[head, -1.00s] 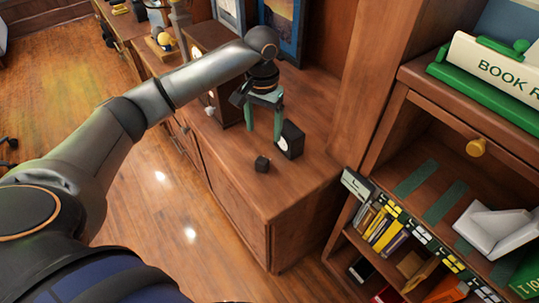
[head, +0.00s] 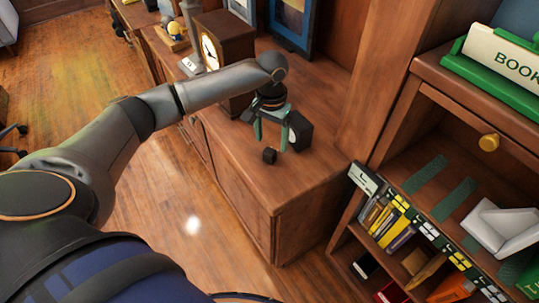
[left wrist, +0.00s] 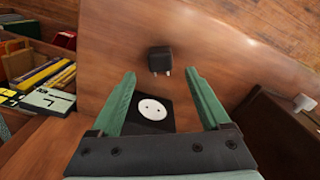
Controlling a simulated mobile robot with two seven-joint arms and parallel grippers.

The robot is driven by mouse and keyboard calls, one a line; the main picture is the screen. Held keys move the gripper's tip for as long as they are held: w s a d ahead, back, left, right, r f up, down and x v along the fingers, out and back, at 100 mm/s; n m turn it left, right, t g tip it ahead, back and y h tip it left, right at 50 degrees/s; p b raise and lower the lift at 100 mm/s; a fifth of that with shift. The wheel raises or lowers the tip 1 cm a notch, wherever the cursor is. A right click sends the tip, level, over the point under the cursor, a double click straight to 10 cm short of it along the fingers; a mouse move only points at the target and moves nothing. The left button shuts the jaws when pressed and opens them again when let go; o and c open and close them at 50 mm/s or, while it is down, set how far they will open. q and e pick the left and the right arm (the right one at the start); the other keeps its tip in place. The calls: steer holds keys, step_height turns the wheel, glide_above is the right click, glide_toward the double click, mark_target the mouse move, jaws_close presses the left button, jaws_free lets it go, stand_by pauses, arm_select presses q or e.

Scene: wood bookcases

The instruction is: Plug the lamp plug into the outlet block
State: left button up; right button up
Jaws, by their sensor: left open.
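The lamp plug (head: 270,156), a small black cube, lies on the wooden cabinet top near its front edge. In the left wrist view the plug (left wrist: 159,58) shows two pale prongs on its side towards the outlet block (left wrist: 164,124). That block is black with a round white socket face with two holes. In the head view the outlet block (head: 302,132) stands behind and right of the plug, partly hidden by a finger. My left gripper (head: 270,144) is open and empty, with green fingers pointing down near the plug. The fingers (left wrist: 161,74) appear either side of it, apart from it. My right gripper is not in view.
A wooden clock (head: 234,42) stands on the cabinet top behind my left wrist. Framed pictures (head: 291,22) lean at the back. A bookcase with books (head: 390,222) and a white tray-like object (head: 500,226) is at the right. The cabinet top (head: 315,170) right of the plug is clear.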

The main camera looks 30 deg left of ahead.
mark_target(269, 151)
arm_select(q)
steer(key=f, duration=0.4)
steer(key=shift+s+f, duration=0.1)
steer(key=shift+s, duration=0.3)
steer(key=shift+f, duration=0.45)
steer(key=shift+c, duration=0.2)
jaws_close()
steer(key=shift+r, duration=0.1)
